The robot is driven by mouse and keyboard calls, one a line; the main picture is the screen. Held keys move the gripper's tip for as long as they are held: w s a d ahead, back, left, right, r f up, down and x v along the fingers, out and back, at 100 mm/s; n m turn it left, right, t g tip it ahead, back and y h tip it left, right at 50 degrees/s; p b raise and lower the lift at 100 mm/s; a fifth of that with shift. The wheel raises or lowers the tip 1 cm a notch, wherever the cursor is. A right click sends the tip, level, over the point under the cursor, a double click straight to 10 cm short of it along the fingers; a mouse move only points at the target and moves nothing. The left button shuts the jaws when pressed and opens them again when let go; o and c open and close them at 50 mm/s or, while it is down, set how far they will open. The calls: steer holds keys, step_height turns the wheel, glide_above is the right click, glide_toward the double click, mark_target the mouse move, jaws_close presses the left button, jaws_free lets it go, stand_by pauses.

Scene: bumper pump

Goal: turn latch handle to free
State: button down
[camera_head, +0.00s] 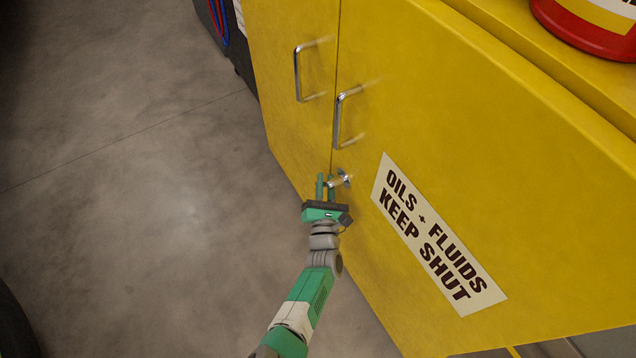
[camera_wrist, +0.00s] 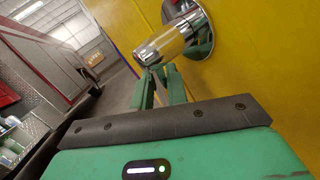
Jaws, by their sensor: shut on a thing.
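A small chrome latch handle (camera_head: 341,180) sits on the front of a yellow cabinet (camera_head: 450,130), close to the seam between its two doors. In the wrist view the latch handle (camera_wrist: 172,42) is a shiny cylinder standing out from a round chrome plate. My green gripper (camera_head: 325,186) is at the latch, its fingers pointing up. In the wrist view the fingertips (camera_wrist: 160,72) are close together at the handle's end and shut on it. The exact contact is partly hidden by the fingers.
Two chrome pull handles (camera_head: 345,115) (camera_head: 300,72) stand out above the latch. A label (camera_head: 437,234) reading "OILS + FLUIDS KEEP SHUT" is on the right door. A red container (camera_head: 590,30) stands on top of the cabinet. The concrete floor (camera_head: 130,180) to the left is clear.

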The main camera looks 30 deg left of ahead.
stand_by(0.4)
steer(key=c, duration=1.7)
jaws_free()
steer(key=p+v, duration=0.4)
steer(key=v, duration=0.3)
steer(key=shift+s+d, duration=0.2)
steer(key=shift+s, duration=0.15)
